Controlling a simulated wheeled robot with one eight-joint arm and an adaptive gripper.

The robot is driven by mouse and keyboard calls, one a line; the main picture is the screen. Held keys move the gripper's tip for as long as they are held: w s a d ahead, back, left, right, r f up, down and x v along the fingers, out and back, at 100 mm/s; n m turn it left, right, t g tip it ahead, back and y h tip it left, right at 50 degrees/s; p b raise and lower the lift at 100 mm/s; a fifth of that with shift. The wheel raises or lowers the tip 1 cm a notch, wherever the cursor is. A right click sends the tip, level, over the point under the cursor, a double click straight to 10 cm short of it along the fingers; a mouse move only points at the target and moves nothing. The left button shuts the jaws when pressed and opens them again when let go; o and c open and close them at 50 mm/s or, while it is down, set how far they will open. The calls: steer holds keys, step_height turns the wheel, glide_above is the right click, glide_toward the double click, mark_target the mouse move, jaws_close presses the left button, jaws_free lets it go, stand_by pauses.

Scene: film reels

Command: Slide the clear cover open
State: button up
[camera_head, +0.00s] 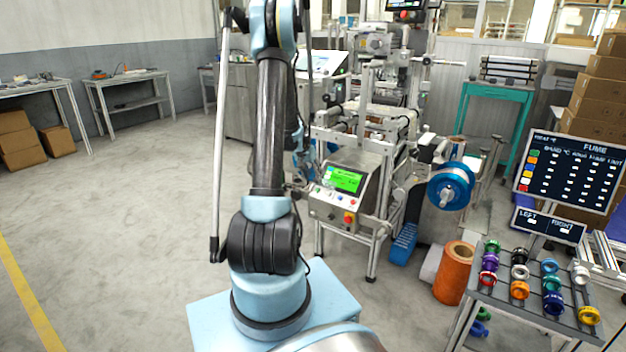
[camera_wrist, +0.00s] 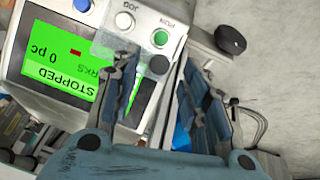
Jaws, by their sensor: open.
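The machine's control box (camera_head: 340,188) stands right of my arm, with a lit green screen (camera_head: 343,179). In the wrist view the screen (camera_wrist: 62,68) reads STOPPED, 0 pc. A pale, see-through-looking plate (camera_wrist: 108,42) surrounds the white button (camera_wrist: 124,21) and green button (camera_wrist: 160,38); I cannot tell for sure that it is the clear cover. A black knob (camera_wrist: 230,40) sits on a grey bracket beside the box. My gripper (camera_wrist: 160,85) is open over the box's edge, its fingers apart with nothing held. In the head view my arm mostly hides it.
A blue reel (camera_head: 450,187) is mounted on the machine's right. An orange roll (camera_head: 455,272) stands on the floor. A rack of coloured rings (camera_head: 535,285) and a dark chart board (camera_head: 570,172) are at the right. The floor at the left is clear.

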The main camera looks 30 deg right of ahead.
steer(key=v, duration=0.9)
steer(key=shift+r, duration=0.2)
steer(key=s+a+r+n+y, duration=0.1)
steer(key=s+a+r+n, duration=0.15)
steer(key=s+a, duration=0.4)
steer(key=s+a+r+n+t, duration=0.1)
steer(key=s+a+r, duration=0.25)
steer(key=a, duration=0.55)
steer(key=s+a+r+n+y, duration=0.1)
steer(key=s+a+r+n, duration=0.2)
steer(key=a, duration=0.5)
steer(key=s+a+f+n+y, duration=0.1)
steer(key=s+a+f+n, duration=0.1)
steer(key=s+a, duration=0.5)
steer(key=s+a+f+n+y, duration=0.1)
steer(key=s+a+f, duration=0.3)
steer(key=s, duration=1)
steer(key=a+n, duration=0.1)
steer(key=a, duration=0.2)
steer(key=shift+s+y, duration=0.3)
steer(key=shift+s, duration=0.1)
